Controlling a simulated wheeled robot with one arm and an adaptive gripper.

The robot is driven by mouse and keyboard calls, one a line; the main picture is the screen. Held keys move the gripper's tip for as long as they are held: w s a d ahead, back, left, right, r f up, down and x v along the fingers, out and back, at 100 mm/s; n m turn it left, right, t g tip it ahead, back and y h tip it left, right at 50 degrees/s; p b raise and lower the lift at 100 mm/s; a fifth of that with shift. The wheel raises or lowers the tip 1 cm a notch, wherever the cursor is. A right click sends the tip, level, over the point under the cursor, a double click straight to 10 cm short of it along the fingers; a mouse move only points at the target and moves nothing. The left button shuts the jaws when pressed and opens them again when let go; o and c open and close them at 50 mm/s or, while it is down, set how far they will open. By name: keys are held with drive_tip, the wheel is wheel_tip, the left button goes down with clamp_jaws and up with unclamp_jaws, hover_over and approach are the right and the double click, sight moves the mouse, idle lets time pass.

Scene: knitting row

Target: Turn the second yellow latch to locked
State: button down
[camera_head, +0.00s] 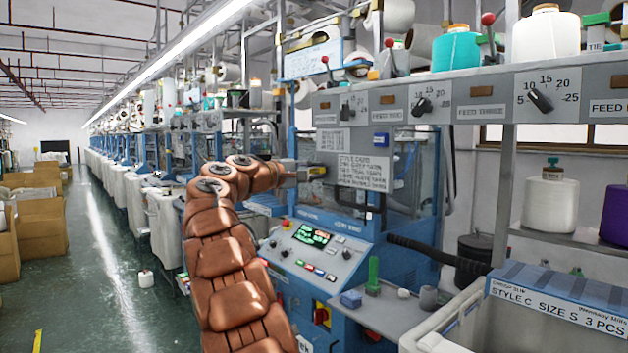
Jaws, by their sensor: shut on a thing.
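My arm reaches up from the bottom of the picture to the front of the blue knitting machine (353,268). My gripper (318,172) is small in this view, at the left edge of the machine's upper window area, beside the white notice card. It is shut on a small yellow piece that looks like a yellow latch; its fingers hide most of it. I cannot tell which way the latch is turned. No other yellow latch can be made out clearly.
The control panel (315,250) with a lit screen is below my gripper. The white notice card (362,172) hangs close on its right. A grey bin (470,315) and a blue style box (560,300) stand at lower right. The green aisle floor (110,290) is mostly clear.

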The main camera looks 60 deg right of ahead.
drive_tip(key=shift+m+b, duration=0.3)
drive_tip(key=shift+m, duration=0.3)
drive_tip(key=c, duration=1.1)
unclamp_jaws()
drive_tip(key=v, duration=1.2)
